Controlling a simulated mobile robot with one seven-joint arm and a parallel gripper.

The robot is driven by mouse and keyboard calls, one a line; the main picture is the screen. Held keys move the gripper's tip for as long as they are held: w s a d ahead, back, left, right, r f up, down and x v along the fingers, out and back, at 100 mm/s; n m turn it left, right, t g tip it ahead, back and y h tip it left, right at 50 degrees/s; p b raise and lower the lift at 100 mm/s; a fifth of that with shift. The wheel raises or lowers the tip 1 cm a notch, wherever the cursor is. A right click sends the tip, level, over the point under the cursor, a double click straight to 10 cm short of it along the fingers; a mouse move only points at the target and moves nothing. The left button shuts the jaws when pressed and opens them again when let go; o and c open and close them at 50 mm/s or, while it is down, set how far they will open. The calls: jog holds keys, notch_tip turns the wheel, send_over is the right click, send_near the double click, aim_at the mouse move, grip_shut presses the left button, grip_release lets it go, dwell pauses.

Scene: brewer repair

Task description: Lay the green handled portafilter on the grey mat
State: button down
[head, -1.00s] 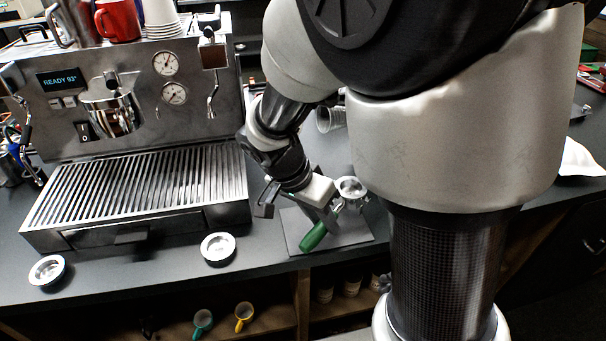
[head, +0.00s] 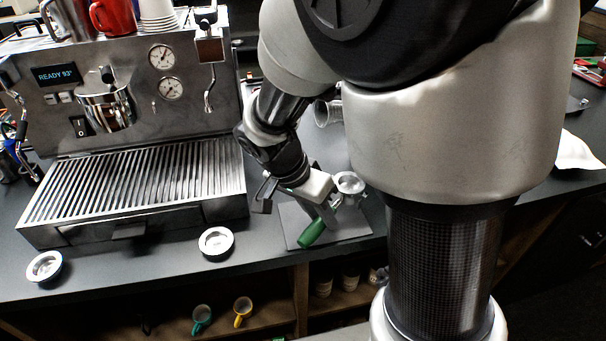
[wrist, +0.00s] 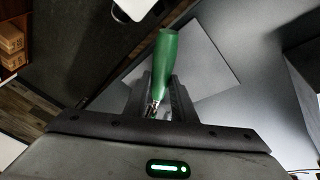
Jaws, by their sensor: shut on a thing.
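The handle points toward the counter's front edge and slants down over the grey mat (head: 355,224). In the wrist view the green handle (wrist: 166,62) stands out beyond my gripper (wrist: 160,98), with the mat (wrist: 213,62) behind it. I cannot tell whether the portafilter touches the mat.
The espresso machine (head: 130,95) with its slatted drip tray (head: 140,185) stands to the left. Mugs sit on a shelf below.

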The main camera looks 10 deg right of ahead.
jog(key=shift+f+b, duration=0.45)
jog(key=shift+f, duration=0.1)
jog(key=c, duration=1.4)
grip_release()
jog(key=p+v, duration=0.3)
jog(key=v, duration=1.4)
jog(key=s+d+r+n+t+y+p, duration=0.4)
jog(key=s+d+r+n+p, duration=0.2)
jog(key=s+r+n+p, duration=0.3)
notch_tip(320, 180, up, 4)
jog(key=shift+s+r+n+t+y, duration=0.15)
jog(key=shift+n+t+y, duration=0.2)
jog(key=shift+n, duration=0.25)
